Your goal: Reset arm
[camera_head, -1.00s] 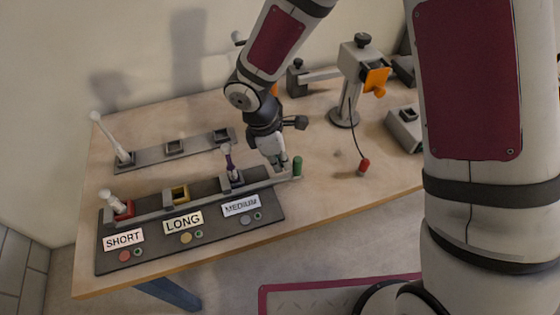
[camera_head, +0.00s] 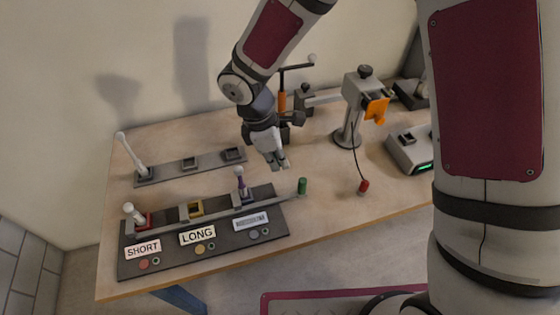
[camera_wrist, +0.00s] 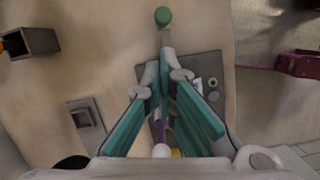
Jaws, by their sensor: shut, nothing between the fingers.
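My gripper (camera_head: 279,164) is shut and empty. It hangs over the bare table behind the dark labelled board (camera_head: 215,243), up and left of the green knob (camera_head: 302,186). In the wrist view my gripper (camera_wrist: 166,62) points toward the green knob (camera_wrist: 163,16), with the board below it. The board has sockets marked SHORT, LONG and a third, now blurred label. A white-topped stick (camera_head: 134,214) stands in the red socket and a purple stick (camera_head: 241,183) in the third. The yellow socket (camera_head: 191,210) looks empty.
Behind the board is a grey rack (camera_head: 165,171) with a long white-topped stick (camera_head: 131,155) leaning in its left socket. At the right stand a clamp with an orange part (camera_head: 376,110), a red plug (camera_head: 363,187) on a cable, and a grey box (camera_head: 411,152) with a green light.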

